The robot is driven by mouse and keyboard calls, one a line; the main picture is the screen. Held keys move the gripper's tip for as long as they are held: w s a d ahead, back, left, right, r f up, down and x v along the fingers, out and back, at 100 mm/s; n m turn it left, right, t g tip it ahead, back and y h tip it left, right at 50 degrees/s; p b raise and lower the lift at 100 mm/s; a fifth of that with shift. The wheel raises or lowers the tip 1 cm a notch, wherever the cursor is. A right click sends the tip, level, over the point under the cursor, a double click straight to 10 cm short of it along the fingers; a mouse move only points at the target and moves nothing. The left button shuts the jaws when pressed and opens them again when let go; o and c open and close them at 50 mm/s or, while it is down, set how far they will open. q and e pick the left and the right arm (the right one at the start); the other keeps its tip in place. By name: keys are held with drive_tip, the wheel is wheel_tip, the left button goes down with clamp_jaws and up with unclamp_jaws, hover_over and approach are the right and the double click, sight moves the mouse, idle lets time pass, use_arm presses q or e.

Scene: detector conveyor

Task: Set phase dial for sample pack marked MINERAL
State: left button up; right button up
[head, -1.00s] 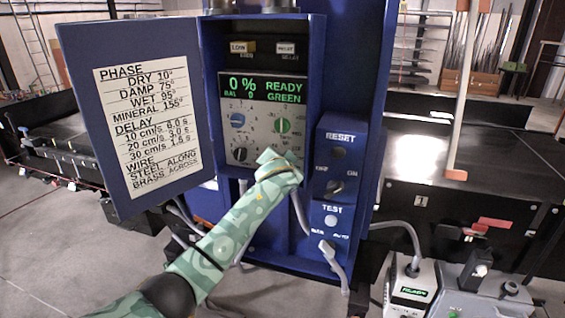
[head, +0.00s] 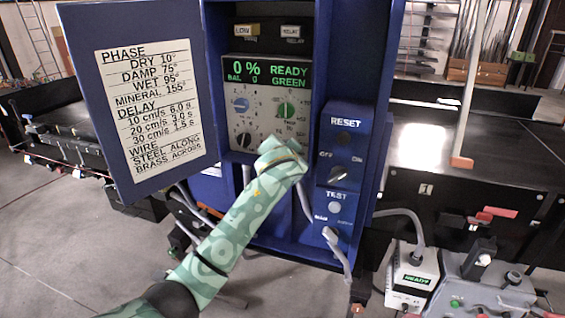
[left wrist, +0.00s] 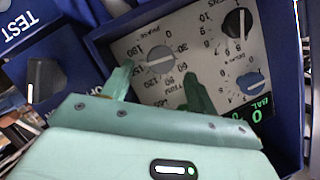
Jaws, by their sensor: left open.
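The detector control panel (head: 266,120) is in a blue cabinet, its display (head: 267,73) reading 0 % READY GREEN. The grey phase dial (left wrist: 160,59) shows in the left wrist view, upside down, with a white pointer line towards the low-number side of its scale. In the head view my arm hides it. My left gripper (head: 277,153) is at the panel's lower right. In the left wrist view its open green fingers (left wrist: 159,72) stand either side of the dial; I cannot tell whether they touch it. The card (head: 150,110) on the open door lists MINERAL 155°. My right gripper is not in view.
The blue door (head: 85,60) stands open at left. A RESET and TEST box (head: 338,170) juts out at right. Conveyor belts (head: 440,145) lie either side.

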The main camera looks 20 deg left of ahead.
use_arm(q)
drive_tip(key=b+v, duration=0.2)
drive_tip(key=v, duration=1)
drive_tip(key=shift+f, duration=0.1)
